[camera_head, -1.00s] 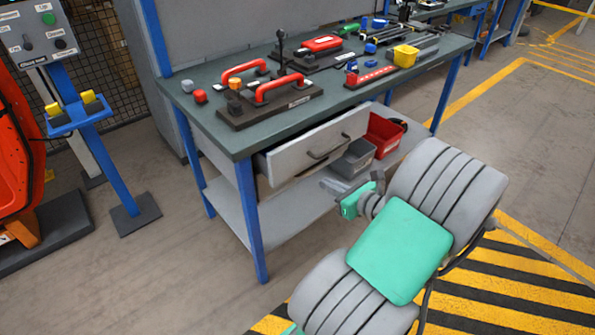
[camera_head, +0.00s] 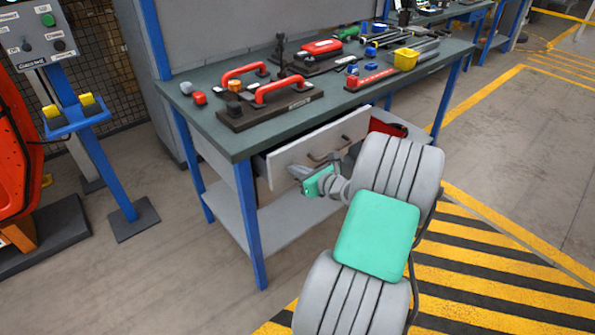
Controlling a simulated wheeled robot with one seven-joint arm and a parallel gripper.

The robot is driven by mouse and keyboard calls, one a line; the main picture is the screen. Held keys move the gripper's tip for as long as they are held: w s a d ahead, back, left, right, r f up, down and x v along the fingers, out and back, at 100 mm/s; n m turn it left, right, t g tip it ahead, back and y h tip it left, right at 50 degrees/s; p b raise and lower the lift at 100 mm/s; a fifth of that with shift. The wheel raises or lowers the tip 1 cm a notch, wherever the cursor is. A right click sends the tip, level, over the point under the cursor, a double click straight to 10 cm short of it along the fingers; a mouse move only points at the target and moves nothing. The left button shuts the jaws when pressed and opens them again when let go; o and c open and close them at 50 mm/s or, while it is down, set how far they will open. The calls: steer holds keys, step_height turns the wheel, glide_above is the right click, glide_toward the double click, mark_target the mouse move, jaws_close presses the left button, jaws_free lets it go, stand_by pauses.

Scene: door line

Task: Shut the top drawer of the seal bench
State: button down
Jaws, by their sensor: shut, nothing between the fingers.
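The seal bench (camera_head: 213,130) has a dark top and blue legs. Its top drawer (camera_head: 290,162), with a light grey front and a dark bar handle (camera_head: 326,156), stands out from under the bench top, partly open. My gripper (camera_head: 294,173) is shut and empty. It is at the lower part of the drawer front, left of and below the handle. I cannot tell whether the fingertips touch the front. My arm hides what is below the drawer's right part.
A red bin (camera_head: 388,127) is on the lower shelf, partly hidden by my arm. A control post (camera_head: 92,150) stands at left. The floor in front is clear.

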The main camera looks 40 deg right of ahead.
steer(key=w+p, duration=0.4)
steer(key=w, duration=0.5)
steer(key=shift+w+a+r, duration=0.1)
steer(key=shift+w+a, duration=0.05)
steer(key=shift+w, duration=0.2)
steer(key=shift+w+r, duration=0.1)
steer(key=shift+r, duration=0.1)
